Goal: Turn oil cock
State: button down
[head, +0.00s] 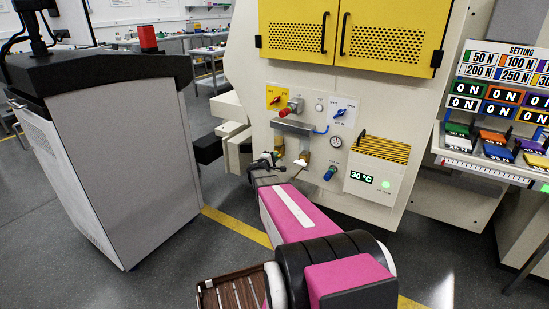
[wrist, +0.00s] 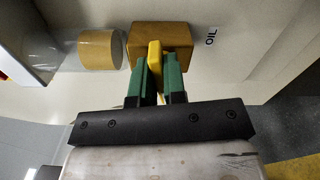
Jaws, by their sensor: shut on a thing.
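The oil cock shows in the wrist view as a brass-coloured block (wrist: 176,34) with a flat yellow lever (wrist: 155,62) standing out from it. The label "OIL" (wrist: 211,37) is on the pale panel to its right. My gripper (wrist: 159,68) has its green fingers closed on the lever, one on each side. The lever's lower part is hidden between the fingers. In the head view my gripper (head: 268,165) is at the lower left of the machine panel, and the arm hides much of the cock.
A tan cylinder (wrist: 100,49) sits left of the cock. The machine panel (head: 318,118) carries a red knob (head: 291,108), a blue-handled valve (head: 330,173), a gauge (head: 337,142) and a 30 °C display (head: 361,177). A grey console (head: 125,150) stands left, with open floor between.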

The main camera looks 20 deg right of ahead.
jog(key=shift+f+m, duration=0.1)
jog(key=shift+m, duration=1)
jog(key=c, duration=1.2)
grip_release()
jog(key=v, duration=1.1)
jog(key=shift+d, duration=0.1)
